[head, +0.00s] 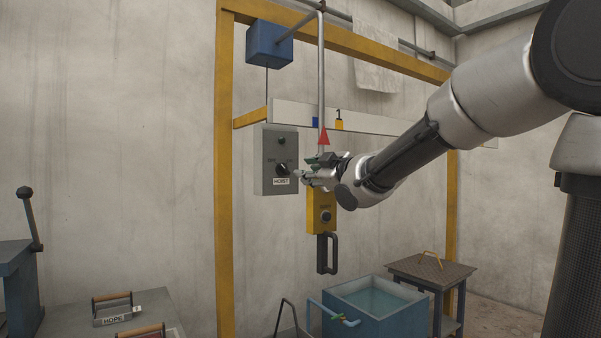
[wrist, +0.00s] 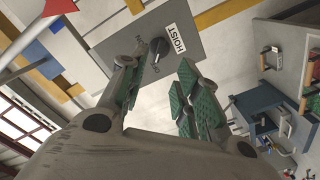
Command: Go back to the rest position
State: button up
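My gripper (head: 305,172) is at the end of my arm, which reaches in from the right in the head view. It is in front of the grey hoist control box (head: 279,160), close to its black rotary knob (head: 283,170). In the wrist view my gripper (wrist: 155,95) has its two green-padded fingers apart with nothing between them. The knob (wrist: 158,47) shows just beyond the fingertips, beside the HOIST label (wrist: 177,38). I cannot tell whether a finger touches it.
A yellow gantry frame (head: 226,180) surrounds the box. A yellow hoist unit with a black hook (head: 327,253) hangs just behind my wrist. Below are a blue water tank (head: 375,305) and a dark side table (head: 432,270).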

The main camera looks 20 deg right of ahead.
jog(key=shift+s+d, duration=0.15)
jog(key=shift+s, duration=0.25)
jog(key=shift+f, duration=0.1)
jog(key=s+d+f+m+g+h, duration=0.3)
jog(key=d+f, duration=0.1)
jog(key=f, duration=0.4)
jog(key=s+d+f+m+g+h, duration=0.2)
jog(key=s+d+f+m+g, duration=0.1)
jog(key=f, duration=0.4)
jog(key=s+d+f+m+g, duration=0.2)
jog(key=s+f, duration=0.3)
jog(key=s, duration=0.8)
jog(key=s+d+f+m+g, duration=0.2)
jog(key=s+f+m+g, duration=0.2)
jog(key=s, duration=1)
jog(key=shift+f+m+g+h, duration=0.3)
jog(key=shift+f+m+g, duration=0.15)
jog(key=shift+f, duration=0.2)
